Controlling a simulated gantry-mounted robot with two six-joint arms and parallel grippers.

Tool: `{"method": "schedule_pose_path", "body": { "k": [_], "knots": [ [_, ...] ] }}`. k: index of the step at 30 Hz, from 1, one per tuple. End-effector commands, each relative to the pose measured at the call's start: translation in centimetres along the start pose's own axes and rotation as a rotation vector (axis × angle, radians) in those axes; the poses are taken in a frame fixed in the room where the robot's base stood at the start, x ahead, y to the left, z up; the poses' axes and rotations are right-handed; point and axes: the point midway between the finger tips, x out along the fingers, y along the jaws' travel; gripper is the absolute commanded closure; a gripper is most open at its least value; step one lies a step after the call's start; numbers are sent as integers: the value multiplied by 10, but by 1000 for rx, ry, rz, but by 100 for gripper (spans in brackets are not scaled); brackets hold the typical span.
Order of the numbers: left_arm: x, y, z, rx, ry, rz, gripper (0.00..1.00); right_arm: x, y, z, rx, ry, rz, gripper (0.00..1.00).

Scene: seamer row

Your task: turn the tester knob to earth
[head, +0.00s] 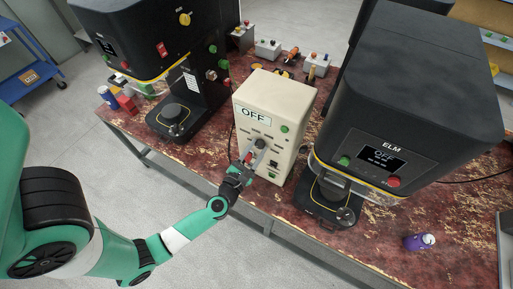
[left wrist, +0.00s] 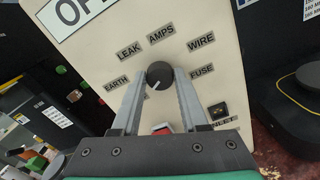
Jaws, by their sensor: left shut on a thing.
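The tester (head: 270,112) is a cream box with an "OFF" sign, standing on the worn red bench between two dark machines. Its round black knob (left wrist: 159,75) is ringed by the labels EARTH (left wrist: 116,84), LEAK, AMPS, WIRE and FUSE. A pale line on the knob's face slants toward its lower left, between the fingers; I cannot tell an exact label from it. My left gripper (left wrist: 160,88) has one finger on each side of the knob and is shut on it. In the head view my left gripper (head: 249,160) reaches the tester's front face. My right gripper is not in view.
A large dark ELM machine (head: 408,95) stands close on the right, another dark machine (head: 150,45) on the left. Small button boxes (head: 267,49) sit behind the tester. A purple can (head: 419,242) stands at the bench's right front. Open floor lies before the bench.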

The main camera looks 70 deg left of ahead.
Motion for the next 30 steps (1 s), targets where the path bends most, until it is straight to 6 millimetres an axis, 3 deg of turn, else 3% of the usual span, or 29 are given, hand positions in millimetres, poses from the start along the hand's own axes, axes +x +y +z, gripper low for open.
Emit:
{"method": "schedule_pose_path", "body": {
  "k": [18, 30],
  "knots": [
    [0, 0, 2, 518, 1, -1, 100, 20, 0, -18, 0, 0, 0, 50],
    [0, -1, 0, 719, 0, 0, 100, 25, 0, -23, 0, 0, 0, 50]
  ]
}}
